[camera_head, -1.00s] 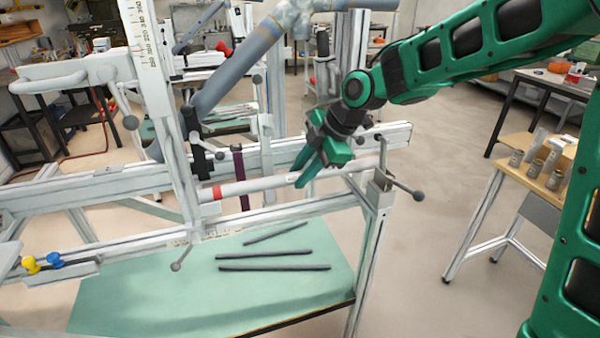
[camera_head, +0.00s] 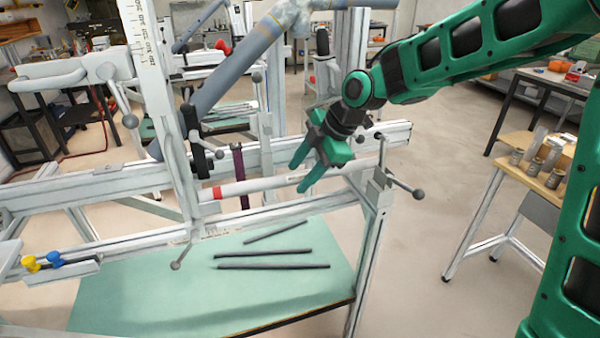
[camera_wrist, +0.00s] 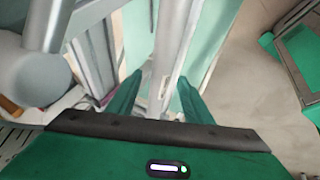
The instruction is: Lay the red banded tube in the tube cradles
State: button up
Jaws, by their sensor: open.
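The red banded tube is a pale grey tube (camera_head: 260,185) with a red band near its left end. It lies lengthwise along the front of the frame jig (camera_head: 110,247), just above the front rail. My gripper (camera_head: 297,179) is open at the right part of the tube, with one finger on each side of its line. In the wrist view the pale length between my open fingers (camera_wrist: 160,95) looks like the tube. I cannot make out the cradles clearly under the tube, or whether the fingers touch it.
Several dark rods (camera_head: 270,266) lie on the green table (camera_head: 130,300) below. A clamp with a ball-ended handle (camera_head: 418,194) stands right of my gripper. A wooden-topped bench (camera_head: 520,165) with metal cylinders is at the right. The floor between is clear.

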jog(key=v, duration=1)
jog(key=shift+r, duration=0.25)
